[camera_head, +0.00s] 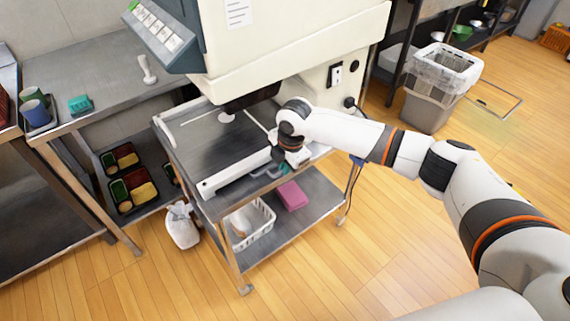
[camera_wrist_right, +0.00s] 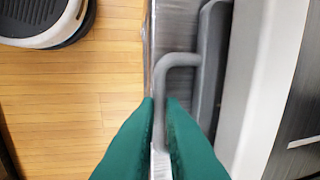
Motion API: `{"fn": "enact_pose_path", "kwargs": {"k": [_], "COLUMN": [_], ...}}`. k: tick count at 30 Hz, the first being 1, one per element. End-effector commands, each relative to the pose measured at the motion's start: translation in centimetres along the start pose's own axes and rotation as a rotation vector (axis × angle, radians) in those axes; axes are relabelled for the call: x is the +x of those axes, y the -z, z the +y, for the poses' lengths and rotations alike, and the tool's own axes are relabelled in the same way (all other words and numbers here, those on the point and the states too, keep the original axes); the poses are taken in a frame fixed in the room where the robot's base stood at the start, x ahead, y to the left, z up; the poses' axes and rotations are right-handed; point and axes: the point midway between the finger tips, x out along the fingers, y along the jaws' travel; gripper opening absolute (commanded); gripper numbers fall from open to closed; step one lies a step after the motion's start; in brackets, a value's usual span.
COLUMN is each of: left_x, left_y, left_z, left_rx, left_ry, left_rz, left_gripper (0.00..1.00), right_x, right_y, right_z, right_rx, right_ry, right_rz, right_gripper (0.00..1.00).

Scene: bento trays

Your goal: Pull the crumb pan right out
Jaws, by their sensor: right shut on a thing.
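The crumb pan's long white front (camera_head: 235,173) lies along the near side of the steel cart's top, below the big cream machine. A grey looped handle (camera_wrist_right: 180,60) stands out from the white front (camera_wrist_right: 262,85) in the right wrist view. How far the pan reaches back under the machine cannot be told. My left gripper is not in view.
The steel cart (camera_head: 222,206) has a lower shelf with a white basket (camera_head: 258,228) and a pink block (camera_head: 291,195). The cream machine (camera_head: 290,50) overhangs the cart. A lined bin (camera_head: 430,105) stands at the right. The wooden floor (camera_head: 330,265) before the cart is clear.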

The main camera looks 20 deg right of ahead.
Motion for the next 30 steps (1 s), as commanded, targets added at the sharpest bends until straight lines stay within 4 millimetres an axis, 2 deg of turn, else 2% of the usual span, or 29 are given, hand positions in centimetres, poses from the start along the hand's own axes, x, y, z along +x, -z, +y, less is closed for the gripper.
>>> {"fn": "enact_pose_path", "kwargs": {"k": [5, 8, 12, 18, 24, 30], "left_x": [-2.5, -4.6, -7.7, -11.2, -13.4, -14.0], "left_y": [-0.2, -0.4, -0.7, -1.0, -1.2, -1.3], "left_z": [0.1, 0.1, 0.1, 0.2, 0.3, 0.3], "left_rx": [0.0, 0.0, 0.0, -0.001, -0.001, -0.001], "left_ry": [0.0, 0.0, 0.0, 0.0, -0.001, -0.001], "left_rz": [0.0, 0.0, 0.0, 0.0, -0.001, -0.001], "left_gripper": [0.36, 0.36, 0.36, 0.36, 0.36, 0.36], "right_x": [-0.9, -1.5, -2.3, -2.9, -3.2, -3.1], "right_y": [0.0, -0.1, -0.1, -0.2, -0.3, -0.3], "right_z": [1.8, 3.8, 7.1, 11.6, 14.9, 16.4], "right_rx": [0.001, 0.0, 0.0, 0.0, 0.001, 0.001], "right_ry": [-0.007, -0.01, -0.011, -0.01, -0.007, -0.003], "right_rz": [-0.001, -0.001, -0.001, -0.002, -0.001, -0.001], "right_gripper": [0.0, 0.0, 0.0, 0.0, 0.0, 0.0]}}
